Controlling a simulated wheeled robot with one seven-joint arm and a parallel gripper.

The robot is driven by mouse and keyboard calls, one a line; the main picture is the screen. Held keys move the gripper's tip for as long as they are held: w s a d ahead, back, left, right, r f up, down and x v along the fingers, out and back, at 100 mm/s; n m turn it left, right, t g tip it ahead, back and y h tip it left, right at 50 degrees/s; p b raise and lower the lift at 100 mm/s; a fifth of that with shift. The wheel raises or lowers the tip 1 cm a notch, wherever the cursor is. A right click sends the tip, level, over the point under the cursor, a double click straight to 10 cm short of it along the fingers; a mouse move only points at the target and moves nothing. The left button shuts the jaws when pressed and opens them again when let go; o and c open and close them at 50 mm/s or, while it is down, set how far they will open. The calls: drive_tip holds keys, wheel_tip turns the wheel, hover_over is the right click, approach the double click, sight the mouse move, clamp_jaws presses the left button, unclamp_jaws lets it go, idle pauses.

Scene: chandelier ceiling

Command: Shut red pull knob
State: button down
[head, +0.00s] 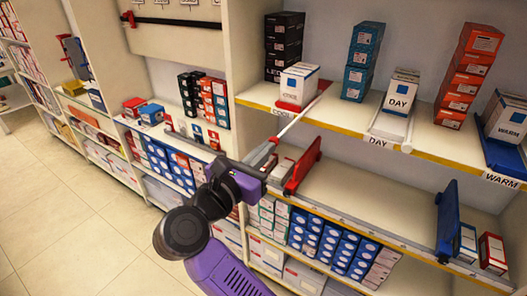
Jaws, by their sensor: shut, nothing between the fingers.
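My gripper (266,161), at the end of my purple arm, is shut and empty in front of the middle shelf. A red upright panel (304,166) stands on that shelf just right of the gripper; I cannot tell whether they touch. A red tray (289,106) under a white box is on the upper shelf above the COOL label. A thin pale rod (306,113) runs from near the gripper up towards this tray. A dark rail with a red end piece (128,18) is at the upper left. I cannot tell which red part is the pull knob.
A white DAY tray (390,125) and a blue WARM tray (502,152) sit further right on the upper shelf. A blue upright panel (447,222) stands on the middle shelf. Boxes fill the lower shelves. Tiled floor (60,220) is clear at left.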

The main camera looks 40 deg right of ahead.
sight(296, 120)
drive_tip(key=b+x, duration=0.3)
drive_tip(key=x, duration=1.1)
drive_tip(key=shift+w+d, duration=0.1)
drive_tip(key=shift+d, duration=0.35)
drive_tip(key=shift+d+r, duration=0.1)
